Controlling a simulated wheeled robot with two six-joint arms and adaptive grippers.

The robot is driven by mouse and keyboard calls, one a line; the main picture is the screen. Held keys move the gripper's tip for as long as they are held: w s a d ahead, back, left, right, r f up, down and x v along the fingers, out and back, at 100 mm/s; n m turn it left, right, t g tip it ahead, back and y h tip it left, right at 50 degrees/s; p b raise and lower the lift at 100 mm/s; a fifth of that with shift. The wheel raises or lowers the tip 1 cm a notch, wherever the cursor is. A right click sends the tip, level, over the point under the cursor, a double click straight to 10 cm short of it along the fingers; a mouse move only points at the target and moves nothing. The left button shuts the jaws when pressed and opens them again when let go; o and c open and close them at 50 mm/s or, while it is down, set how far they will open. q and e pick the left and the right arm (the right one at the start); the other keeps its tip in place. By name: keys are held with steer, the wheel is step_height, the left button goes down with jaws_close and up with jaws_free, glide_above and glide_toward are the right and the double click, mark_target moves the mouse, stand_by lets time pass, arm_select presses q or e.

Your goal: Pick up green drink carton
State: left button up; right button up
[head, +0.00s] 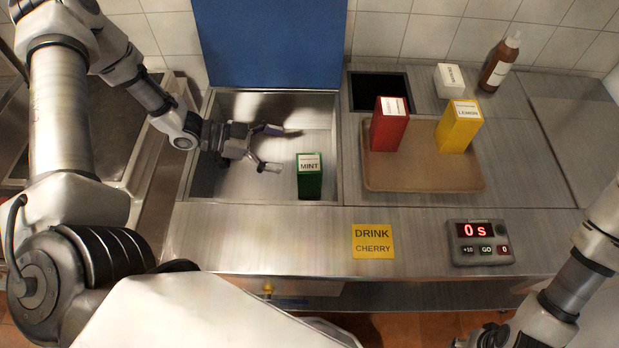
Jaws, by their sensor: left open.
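The green drink carton (310,182), labelled MINT, stands upright in the open metal bin (338,150) in the counter. My left gripper (272,148) is inside the bin area, to the left of and behind the carton. Its fingers are spread and empty, apart from the carton as far as I can see. My right arm (565,290) shows at the lower right; its gripper (485,338) is only partly in view at the bottom edge, and its fingers are not clear.
A red carton (389,128) and a yellow LEMON carton (458,128) stand on a brown tray (420,180). A blue lid (270,45) stands raised behind the bin. A timer (480,243) reading 0 s and a DRINK CHERRY note (373,241) are in front. A brown bottle (498,66) stands behind.

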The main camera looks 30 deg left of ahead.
arm_select(q)
steer(key=b, duration=0.6)
glide_toward(309, 168)
step_height(309, 168, down, 4)
steer(key=w+d, duration=0.1)
steer(key=w, duration=0.2)
steer(key=x, duration=0.7)
steer(key=shift+d+r, duration=0.2)
steer(key=shift+d, duration=0.25)
steer(key=shift+s, duration=0.1)
steer(key=c, duration=1.5)
